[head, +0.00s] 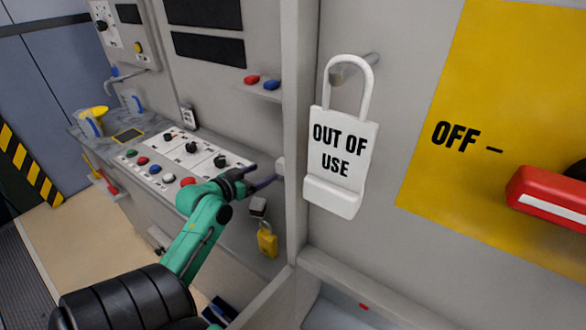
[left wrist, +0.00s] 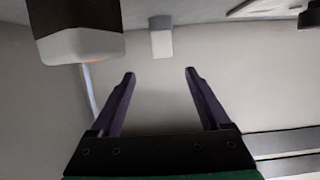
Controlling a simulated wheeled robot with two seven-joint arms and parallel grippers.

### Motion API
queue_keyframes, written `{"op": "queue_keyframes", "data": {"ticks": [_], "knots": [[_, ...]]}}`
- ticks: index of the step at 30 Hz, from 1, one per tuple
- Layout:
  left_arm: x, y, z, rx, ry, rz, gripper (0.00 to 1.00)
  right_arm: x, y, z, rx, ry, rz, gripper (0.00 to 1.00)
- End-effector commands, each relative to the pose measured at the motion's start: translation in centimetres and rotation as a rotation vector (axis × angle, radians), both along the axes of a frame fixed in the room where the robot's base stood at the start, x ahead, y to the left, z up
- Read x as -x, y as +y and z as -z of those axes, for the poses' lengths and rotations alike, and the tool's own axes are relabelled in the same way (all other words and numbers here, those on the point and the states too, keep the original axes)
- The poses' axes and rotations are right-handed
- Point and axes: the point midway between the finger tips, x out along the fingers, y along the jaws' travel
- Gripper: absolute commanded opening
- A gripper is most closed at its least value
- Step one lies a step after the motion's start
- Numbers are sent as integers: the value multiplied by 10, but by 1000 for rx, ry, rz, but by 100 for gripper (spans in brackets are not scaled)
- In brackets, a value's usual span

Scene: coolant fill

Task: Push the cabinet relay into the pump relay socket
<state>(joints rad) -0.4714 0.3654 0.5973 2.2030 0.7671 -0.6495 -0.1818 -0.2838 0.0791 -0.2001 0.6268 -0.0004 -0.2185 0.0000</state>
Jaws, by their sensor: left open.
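My left gripper (head: 264,175) is open beside the cabinet's upright edge in the head view. In the left wrist view its two purple fingers (left wrist: 160,76) are spread with nothing between them. A small pale block (left wrist: 162,37) sits beyond the fingertips, apart from them. A small pale piece (head: 282,167) also shows by the fingertips in the head view. I cannot tell whether either is the cabinet relay. A larger dark block with a pale end (left wrist: 78,35) is at upper left in the wrist view. I cannot make out the pump relay socket. My right gripper is not in view.
A white "OUT OF USE" tag (head: 340,155) hangs on a peg right of the upright. A yellow padlock (head: 267,240) hangs below my left gripper. A panel of buttons and knobs (head: 185,155) lies left of it. A red handle (head: 550,198) is at far right.

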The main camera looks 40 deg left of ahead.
Motion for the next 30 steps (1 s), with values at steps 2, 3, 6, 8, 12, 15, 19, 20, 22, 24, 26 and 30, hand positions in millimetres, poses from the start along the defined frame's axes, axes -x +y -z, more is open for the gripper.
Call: {"op": "queue_keyframes", "data": {"ticks": [2, 3, 6, 8, 12, 15, 19, 20, 22, 24, 26, 30], "knots": [[-6, 1, 3, 0, -2, 0, 80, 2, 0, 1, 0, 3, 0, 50], [-12, 2, 3, 1, -3, 0, 80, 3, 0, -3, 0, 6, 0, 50], [-34, 4, 7, 3, -2, -1, 80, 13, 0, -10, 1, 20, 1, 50], [-47, 5, 11, 1, -2, 1, 80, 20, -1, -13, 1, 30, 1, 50], [-66, 8, 19, 1, -1, 0, 80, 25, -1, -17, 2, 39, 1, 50], [-79, 12, 22, 1, -1, 0, 80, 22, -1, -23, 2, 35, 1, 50], [-101, 17, 30, 1, -1, -2, 80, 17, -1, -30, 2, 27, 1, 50], [-105, 18, 32, 2, 0, -2, 80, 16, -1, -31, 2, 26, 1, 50], [-112, 18, 35, 0, 0, -1, 80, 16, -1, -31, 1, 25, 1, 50], [-113, 19, 37, -1, 1, -2, 80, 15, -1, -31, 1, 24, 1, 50], [-113, 19, 38, -1, 1, -1, 80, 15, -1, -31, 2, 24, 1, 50], [-113, 18, 38, -1, 1, -1, 61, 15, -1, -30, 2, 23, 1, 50]]}}
